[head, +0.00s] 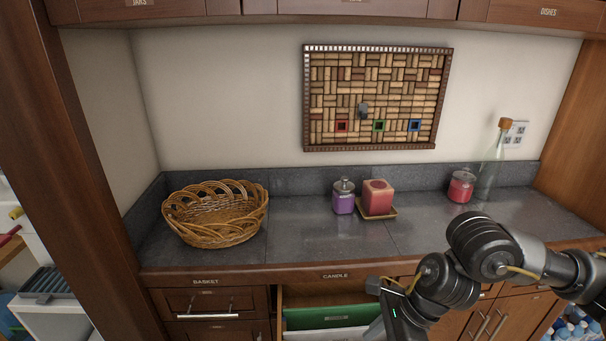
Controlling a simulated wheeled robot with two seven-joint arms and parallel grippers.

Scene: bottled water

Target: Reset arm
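My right arm (485,250) comes in from the right edge, in front of the counter's right part, and bends down past the bottom edge. Its gripper is out of the picture below, so its fingers and anything in them are hidden. My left arm and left gripper do not show. Blue and white objects (577,327), possibly bottles, show in the lower right corner, partly cut off.
The grey counter (300,235) bears a wicker basket (216,212), a purple jar (343,198), a red candle (378,195), a red jar (461,186) and a glass bottle (489,172). A drawer holding a green item (325,317) stands open below, beside my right arm.

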